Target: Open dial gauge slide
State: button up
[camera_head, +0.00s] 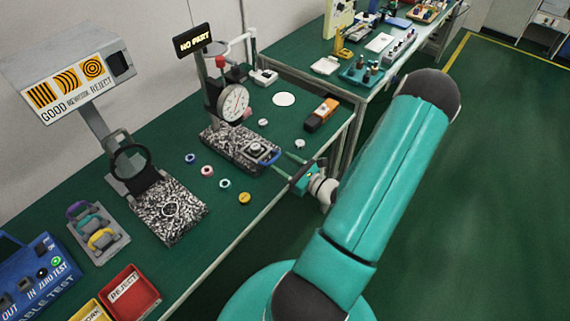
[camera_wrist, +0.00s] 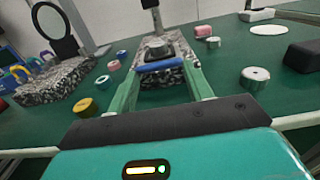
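The dial gauge (camera_head: 235,103) stands upright on a speckled granite base (camera_head: 222,147) on the green bench. A slide (camera_head: 254,148) with a round metal seat lies on that base below the dial. Its blue handle (camera_head: 270,159) faces my gripper (camera_head: 285,164). In the wrist view, the blue handle (camera_wrist: 160,65) lies crosswise ahead, between the tips of my gripper (camera_wrist: 161,70). The two green fingers are spread apart, with nothing visibly clamped. I cannot tell whether they touch the handle. The dial itself is outside the wrist view.
A display reading NO PART (camera_head: 192,40) stands behind the gauge. Several small coloured rings and discs lie around the base, including a yellow one (camera_head: 244,198). A black and orange tool (camera_head: 321,114) lies right. A magnifier stand (camera_head: 130,160), a red REJECT bin (camera_head: 130,292) and a blue test box (camera_head: 36,275) are left.

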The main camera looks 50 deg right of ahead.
jog(key=o, duration=0.4)
jog(key=shift+w, duration=0.1)
jog(key=s, duration=1.4)
jog(key=shift+d, duration=0.15)
jog(key=shift+w, duration=0.15)
